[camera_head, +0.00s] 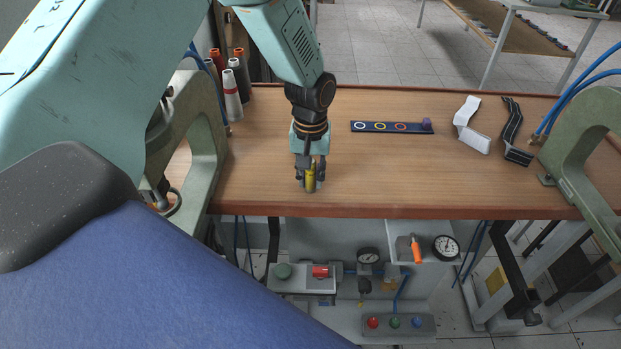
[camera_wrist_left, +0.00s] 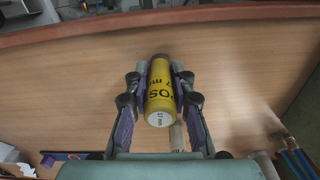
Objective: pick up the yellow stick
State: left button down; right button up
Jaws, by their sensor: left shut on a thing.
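The yellow stick (camera_head: 310,178) is a short yellow cylinder with dark lettering and a pale end. My left gripper (camera_head: 311,172) points down near the front edge of the wooden table and is shut on it. In the left wrist view the yellow stick (camera_wrist_left: 160,88) lies between the two fingers of my left gripper (camera_wrist_left: 160,85), with a finger against each side. Whether the stick touches the table cannot be told. My right gripper is not in view.
A dark strip with coloured rings (camera_head: 378,127) and a purple piece lies behind and right on the table (camera_head: 420,180). White and black bent pieces lie farther right. Green C-shaped frames (camera_head: 205,125) stand at both sides. Several spools (camera_head: 232,95) stand at the back left.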

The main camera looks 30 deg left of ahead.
pick_arm(q)
jog(key=shift+w+d, duration=0.2)
notch_tip(320, 180, up, 9)
jog(key=shift+f, duration=0.1)
jog(key=shift+s+a+r, duration=0.1)
jog(key=shift+a+r, duration=0.05)
jog(key=shift+r, duration=0.45)
jog(key=c, duration=1.7)
grip_release()
jog(key=shift+c, duration=0.2)
grip_shut()
